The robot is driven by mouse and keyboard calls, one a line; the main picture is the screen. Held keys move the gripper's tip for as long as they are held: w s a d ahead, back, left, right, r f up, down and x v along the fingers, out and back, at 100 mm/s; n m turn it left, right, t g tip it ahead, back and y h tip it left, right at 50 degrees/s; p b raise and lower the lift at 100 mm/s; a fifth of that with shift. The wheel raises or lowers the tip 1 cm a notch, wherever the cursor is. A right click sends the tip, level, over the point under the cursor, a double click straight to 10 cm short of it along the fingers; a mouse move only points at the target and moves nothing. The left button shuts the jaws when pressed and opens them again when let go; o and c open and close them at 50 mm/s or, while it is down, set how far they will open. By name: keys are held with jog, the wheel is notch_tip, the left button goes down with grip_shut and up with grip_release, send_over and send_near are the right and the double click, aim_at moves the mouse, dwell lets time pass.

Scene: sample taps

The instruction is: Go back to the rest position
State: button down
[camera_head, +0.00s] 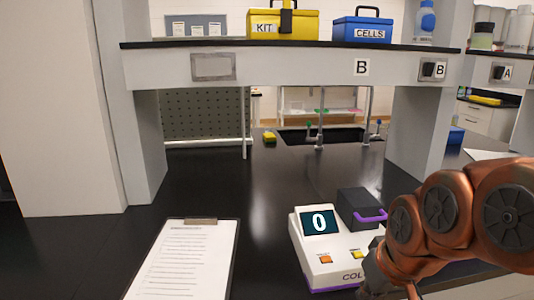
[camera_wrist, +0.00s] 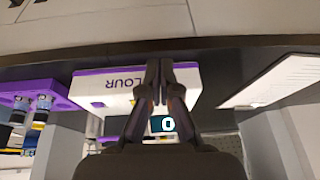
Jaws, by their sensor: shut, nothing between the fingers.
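My gripper (camera_wrist: 159,68) shows in the wrist view with its two fingers together and nothing between them. It is in front of a white and purple colour meter (camera_wrist: 120,83), and I cannot tell whether it touches it. In the head view the colour meter (camera_head: 327,262) stands on the black bench with a display reading 0, an orange button and a yellow button. My copper arm comes in from the right and covers the meter's lower right corner. The gripper's fingertips are not clear in the head view.
A clipboard (camera_head: 188,262) lies left of the meter. A sink (camera_head: 340,139) with taps is at the back. A shelf (camera_head: 290,69) above bears a yellow kit box (camera_head: 283,25) and a blue cells box (camera_head: 362,30). A purple rack (camera_wrist: 38,92) with vials shows in the wrist view.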

jog(key=s+f+m+g+h, duration=0.1)
jog(key=s+f+g, duration=0.2)
jog(key=s+f, duration=0.45)
jog(key=s+f+m+g, duration=0.1)
jog(key=s+f+g, duration=0.3)
jog(key=s, duration=0.6)
notch_tip(320, 180, up, 12)
jog(key=t+p, duration=0.1)
jog(key=p, duration=1.1)
jog(key=shift+w+d, duration=0.2)
jog(key=shift+d, duration=0.2)
